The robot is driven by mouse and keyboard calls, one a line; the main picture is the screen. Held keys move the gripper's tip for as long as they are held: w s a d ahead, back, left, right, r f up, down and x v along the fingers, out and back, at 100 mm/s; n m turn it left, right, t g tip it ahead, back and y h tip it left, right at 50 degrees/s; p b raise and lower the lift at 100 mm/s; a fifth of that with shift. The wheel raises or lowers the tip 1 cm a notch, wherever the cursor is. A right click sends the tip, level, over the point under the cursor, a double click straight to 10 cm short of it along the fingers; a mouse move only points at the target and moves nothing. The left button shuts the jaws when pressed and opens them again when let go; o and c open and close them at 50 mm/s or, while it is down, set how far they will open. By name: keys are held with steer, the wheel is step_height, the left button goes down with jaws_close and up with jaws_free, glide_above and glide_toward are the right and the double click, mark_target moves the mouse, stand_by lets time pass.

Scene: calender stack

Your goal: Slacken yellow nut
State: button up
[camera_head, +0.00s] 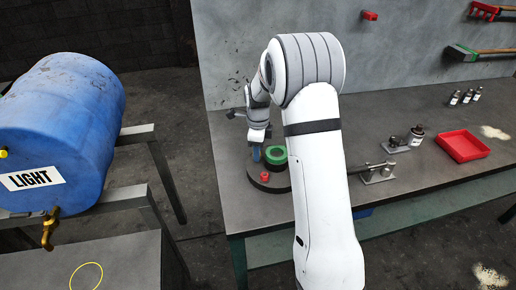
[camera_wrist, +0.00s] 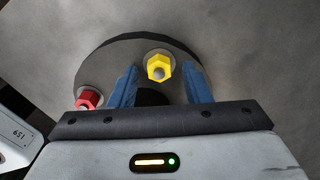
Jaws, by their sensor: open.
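The yellow nut (camera_wrist: 158,68) shows in the wrist view, on a round dark base plate (camera_wrist: 115,55), with a grey stud end in its middle. My gripper (camera_wrist: 164,75) is open, with one blue finger on each side of the nut in the picture. I cannot tell how far the fingertips are above it. In the head view the gripper (camera_head: 272,154) is over the round base (camera_head: 270,184) at the bench's left end, and the yellow nut is hidden. A red nut (camera_head: 265,176) sits on the same base and also shows at left in the wrist view (camera_wrist: 88,99).
A green ring (camera_head: 276,154) is beside the gripper. A metal fixture (camera_head: 378,174), a small bottle device (camera_head: 416,135) and a red tray (camera_head: 462,147) are farther right on the bench. A blue drum (camera_head: 65,120) lies on a stand at left.

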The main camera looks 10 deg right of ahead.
steer(key=shift+c, duration=0.2)
jaws_close()
stand_by(0.3)
steer(key=shift+n, duration=0.4)
